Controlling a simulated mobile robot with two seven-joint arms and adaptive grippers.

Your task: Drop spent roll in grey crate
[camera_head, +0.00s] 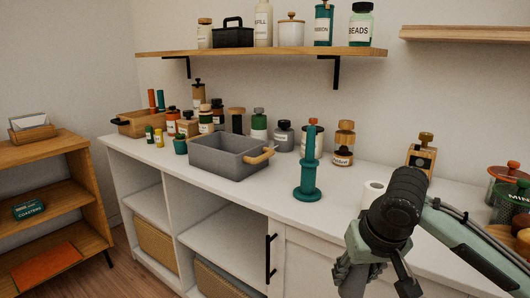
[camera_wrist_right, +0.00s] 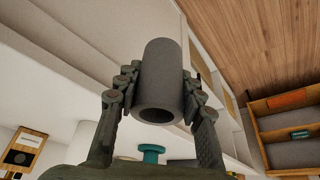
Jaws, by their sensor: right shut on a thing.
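The spent roll (camera_wrist_right: 161,75) is a grey hollow tube with its open end towards the camera in the right wrist view. My right gripper (camera_wrist_right: 158,88) is shut on it, one finger on each side. In the head view my right gripper (camera_head: 376,280) hangs in front of the counter at the lower right, and the roll is hidden or too dark to make out. The grey crate (camera_head: 214,161) stands on the counter left of centre, open at the top, with a wooden handle at its right end. The gripper is well to the right of the crate and nearer. My left gripper is not in view.
A teal stand with an upright post (camera_head: 310,150) is on the counter (camera_head: 262,198) between crate and gripper. A white roll (camera_head: 373,190) stands behind my right arm. Several jars line the counter's back. A shelf (camera_head: 270,53) hangs above; a wooden bookcase (camera_head: 55,160) stands left.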

